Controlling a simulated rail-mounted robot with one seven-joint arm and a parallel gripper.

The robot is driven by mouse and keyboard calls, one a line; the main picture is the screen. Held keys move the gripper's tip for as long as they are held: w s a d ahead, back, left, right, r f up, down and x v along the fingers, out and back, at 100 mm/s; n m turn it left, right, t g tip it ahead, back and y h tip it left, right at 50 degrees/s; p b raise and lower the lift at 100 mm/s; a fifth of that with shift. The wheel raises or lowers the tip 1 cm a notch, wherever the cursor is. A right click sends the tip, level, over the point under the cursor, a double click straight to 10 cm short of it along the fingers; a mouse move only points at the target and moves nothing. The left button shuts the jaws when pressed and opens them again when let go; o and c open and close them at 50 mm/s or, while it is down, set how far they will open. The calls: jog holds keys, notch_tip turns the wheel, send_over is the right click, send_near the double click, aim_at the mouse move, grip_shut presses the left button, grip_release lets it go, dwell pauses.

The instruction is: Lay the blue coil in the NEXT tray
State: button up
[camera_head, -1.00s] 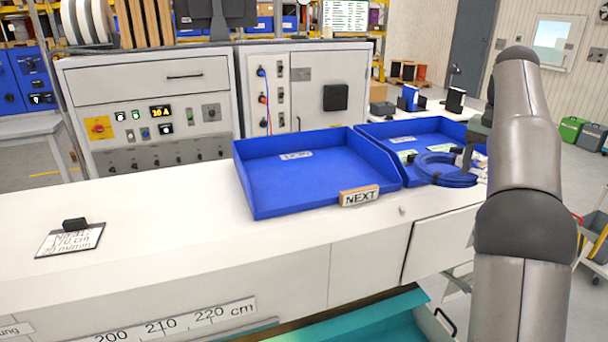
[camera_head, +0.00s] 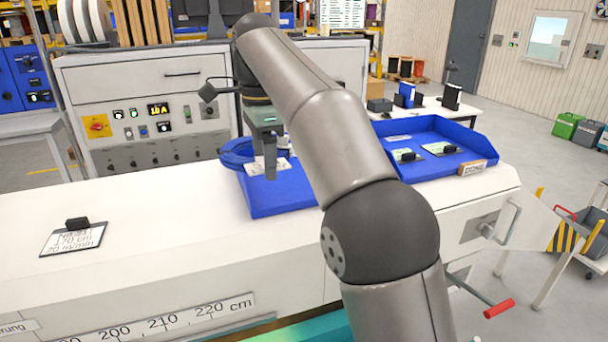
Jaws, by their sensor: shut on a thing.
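The blue coil (camera_head: 235,156) is held in my gripper (camera_head: 268,165), which is shut on it. A pale tag (camera_head: 268,168) hangs at the coil, beside the fingers. The coil shows over the back left part of the blue NEXT tray (camera_head: 270,205). I cannot tell whether it touches the tray floor. My arm hides the tray's right part and its NEXT sign, and the gripper hides part of the coil.
A second blue tray (camera_head: 440,128) with a DONE sign (camera_head: 472,169) stands to the right and holds dark-handled cards (camera_head: 408,156). A grey control cabinet (camera_head: 150,110) stands behind the bench. A card with a black block (camera_head: 75,236) lies on the clear left bench top.

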aim_at(247, 167)
jog(key=a, duration=0.1)
jog(key=s+a, duration=0.2)
jog(key=shift+r, duration=0.25)
jog(key=shift+m, duration=0.3)
jog(key=w+d+f, duration=0.1)
jog(key=w, duration=0.1)
jog(key=w+d+f+p, duration=0.1)
jog(key=w+d, duration=0.1)
jog(key=w+d+f+p, duration=0.1)
jog(key=w, duration=0.2)
jog(key=shift+d+f, duration=0.25)
jog(key=w+f, duration=0.1)
jog(key=w+d+f, duration=0.1)
jog(key=f, duration=0.1)
jog(key=w+d+f, duration=0.1)
jog(key=shift+w+f+p, duration=0.15)
jog(key=shift+f+p, duration=0.15)
jog(key=shift+w+d+f+p, duration=0.1)
jog(key=shift+w+f+p, duration=0.1)
jog(key=shift+f, duration=0.6)
jog(key=shift+w+d+f+p, duration=0.15)
jog(key=shift+w+f, duration=0.1)
jog(key=shift+f, duration=0.55)
jog(key=shift+w+d+f+p, duration=0.1)
jog(key=shift+w+f+p, duration=0.1)
jog(key=shift+f, duration=0.6)
jog(key=o, duration=1.3)
jog(key=shift+s+r, duration=0.1)
jog(key=shift+r, duration=5.85)
